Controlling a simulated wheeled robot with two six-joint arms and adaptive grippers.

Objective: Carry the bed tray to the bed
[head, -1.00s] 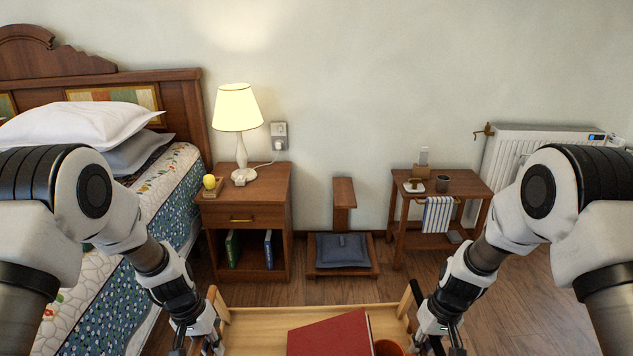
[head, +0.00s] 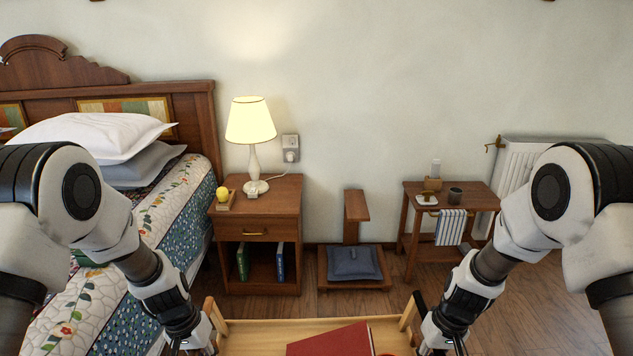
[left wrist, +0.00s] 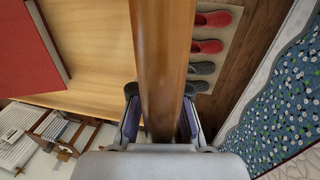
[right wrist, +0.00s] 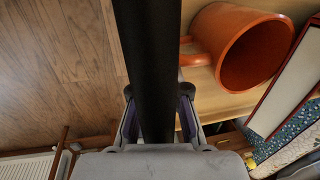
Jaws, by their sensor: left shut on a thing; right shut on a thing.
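The wooden bed tray (head: 265,337) is at the bottom of the head view, held between my two arms, with a red book (head: 332,341) on it. My left gripper (left wrist: 160,115) is shut on the tray's wooden handle. My right gripper (right wrist: 158,112) is shut on a dark handle bar at the tray's other side. An orange mug (right wrist: 250,48) stands on the tray in the right wrist view. The bed (head: 165,235), with a floral quilt and pillows, is at the left of the head view, beyond my left arm.
A nightstand (head: 258,211) with a lit lamp (head: 250,122) stands beside the bed. A low stand with a blue cushion (head: 353,263) and a small side table (head: 470,192) line the wall, with a radiator (head: 520,165) at right. Slippers (left wrist: 210,47) lie on a mat by the bed.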

